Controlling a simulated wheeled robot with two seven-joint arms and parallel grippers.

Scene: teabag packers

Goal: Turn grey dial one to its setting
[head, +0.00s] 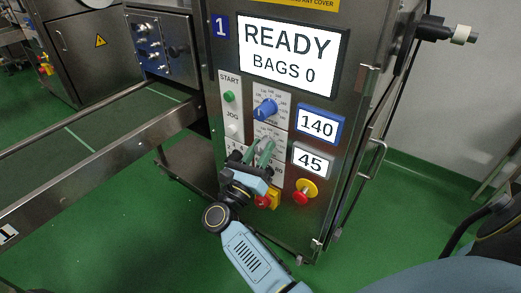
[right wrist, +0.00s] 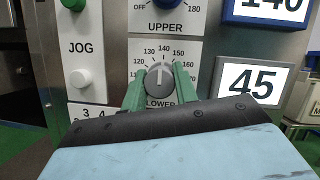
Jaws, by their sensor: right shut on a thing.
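The grey dial (right wrist: 159,82), labelled LOWER, is on the steel front panel of machine 1. My right gripper (right wrist: 160,84) has its green fingers on both sides of the dial and is shut on it. In the head view the right gripper (head: 262,153) reaches up to the panel from below and mostly hides the dial. Scale numbers from about 130 to 170 show around the dial; a pale mark on its face points roughly upward, between 140 and 150. A grey-framed sign (head: 312,160) right of the dial reads 45. My left gripper is not in view.
The blue dial (head: 265,109), labelled UPPER, is just above, with a blue-framed 140 sign (head: 318,124) beside it. The display (head: 289,53) reads READY, BAGS 0. A green START button (head: 229,97), white JOG button (right wrist: 81,78) and red emergency button (head: 304,191) are nearby.

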